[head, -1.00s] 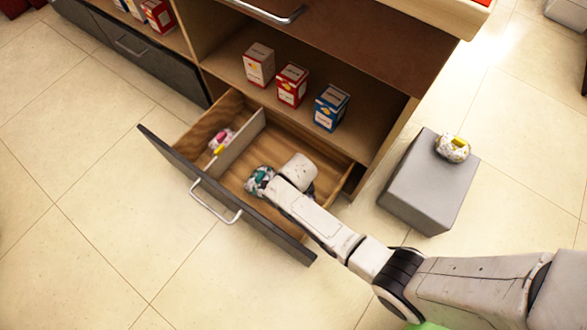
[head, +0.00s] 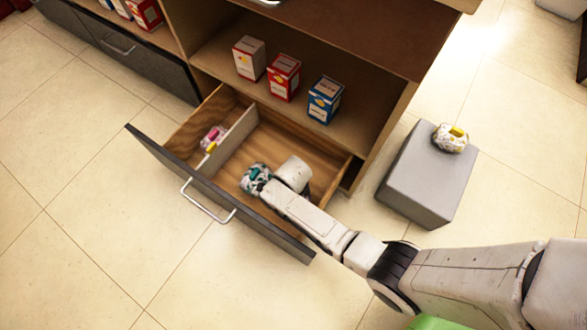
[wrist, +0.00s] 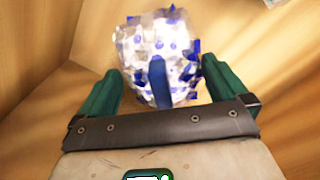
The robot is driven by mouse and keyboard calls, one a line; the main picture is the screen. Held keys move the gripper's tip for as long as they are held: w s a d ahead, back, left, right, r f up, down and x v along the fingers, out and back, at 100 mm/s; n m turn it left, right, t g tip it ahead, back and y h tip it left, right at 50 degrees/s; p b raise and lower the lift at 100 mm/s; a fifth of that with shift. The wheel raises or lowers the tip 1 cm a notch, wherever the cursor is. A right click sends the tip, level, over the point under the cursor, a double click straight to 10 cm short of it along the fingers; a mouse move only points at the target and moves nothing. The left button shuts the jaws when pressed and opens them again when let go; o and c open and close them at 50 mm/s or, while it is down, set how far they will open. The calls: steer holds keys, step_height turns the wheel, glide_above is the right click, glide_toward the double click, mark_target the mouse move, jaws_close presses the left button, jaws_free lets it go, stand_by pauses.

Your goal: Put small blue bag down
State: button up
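The small blue bag (wrist: 158,35), white with blue patches and a blue strip facing me, is ahead of my gripper in the wrist view. My gripper (wrist: 160,70) has its two green fingers spread wide, one on each side of the bag; any contact is hard to make out. In the head view, the gripper (head: 256,178) reaches down into the right compartment of the open drawer (head: 200,178). The bag is mostly hidden there by the fingers and wrist. I cannot tell whether it touches the drawer floor.
A pink and white bag (head: 212,137) lies in the left compartment, behind a divider (head: 232,142). Red-white (head: 250,58), red (head: 283,78) and blue (head: 325,100) boxes stand on the shelf above. A grey block (head: 420,175) on the right carries a white and yellow bag (head: 450,138).

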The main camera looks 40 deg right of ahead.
step_height(320, 180, up, 12)
steer(key=p, duration=0.7)
steer(key=shift+r, duration=0.1)
steer(key=s+d+r+n, duration=0.4)
steer(key=s+r+n, duration=0.4)
steer(key=n, duration=0.3)
steer(key=s+d+r+n+t, duration=0.1)
steer(key=s+d+r+n, duration=0.2)
steer(key=s+r+n, duration=0.4)
step_height(320, 180, up, 3)
steer(key=n, duration=0.5)
steer(key=shift+s+d, duration=0.4)
